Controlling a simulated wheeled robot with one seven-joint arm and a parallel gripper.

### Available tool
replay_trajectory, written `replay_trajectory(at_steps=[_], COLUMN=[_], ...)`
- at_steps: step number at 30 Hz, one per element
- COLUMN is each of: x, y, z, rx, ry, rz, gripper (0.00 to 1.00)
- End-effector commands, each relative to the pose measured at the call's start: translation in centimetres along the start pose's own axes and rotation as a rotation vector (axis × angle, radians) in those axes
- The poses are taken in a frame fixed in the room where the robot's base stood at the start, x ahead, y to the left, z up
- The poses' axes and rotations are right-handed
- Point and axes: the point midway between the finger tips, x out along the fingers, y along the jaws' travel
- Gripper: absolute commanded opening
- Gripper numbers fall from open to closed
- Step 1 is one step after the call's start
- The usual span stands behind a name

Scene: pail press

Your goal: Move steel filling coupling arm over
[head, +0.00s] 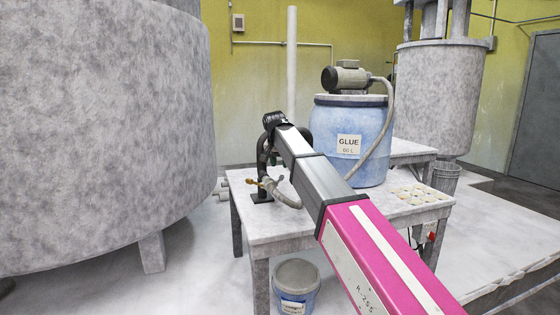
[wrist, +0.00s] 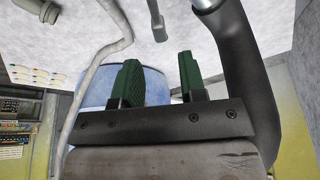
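A dark curved pipe stand (head: 262,178) rises from a base plate on the table's left part. A grey hose (head: 287,194) with a brass fitting joins it low down. I take this to be the filling coupling arm, but its upper part is partly covered by my arm. In the wrist view a thick dark bent pipe (wrist: 245,75) with a bright steel end stands close beside the right finger. My gripper (wrist: 160,83) has two green fingers spread apart with nothing visible between them.
A blue glue barrel (head: 370,160) with a motor (head: 345,77) on top stands on the table (head: 250,222). Round coloured pieces (head: 418,194) lie at the table's right. A pail (head: 297,285) is on the floor. A large grey tank (head: 100,130) fills the left.

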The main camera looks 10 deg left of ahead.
Motion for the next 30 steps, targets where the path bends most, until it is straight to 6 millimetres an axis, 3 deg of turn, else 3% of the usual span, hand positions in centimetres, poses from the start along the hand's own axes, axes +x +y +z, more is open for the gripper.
replay_trajectory(at_steps=[15,21,24,30], x=[6.0,7.0,7.0,6.9], y=[0.0,0.0,0.0,0.2], z=[0.0,-0.1,0.0,0.0], rx=[0.000,0.000,0.000,0.029], ry=[-0.001,0.001,0.001,0.000], rz=[0.001,-0.001,-0.001,0.011], gripper=[0.38,0.38,0.10,0.10])
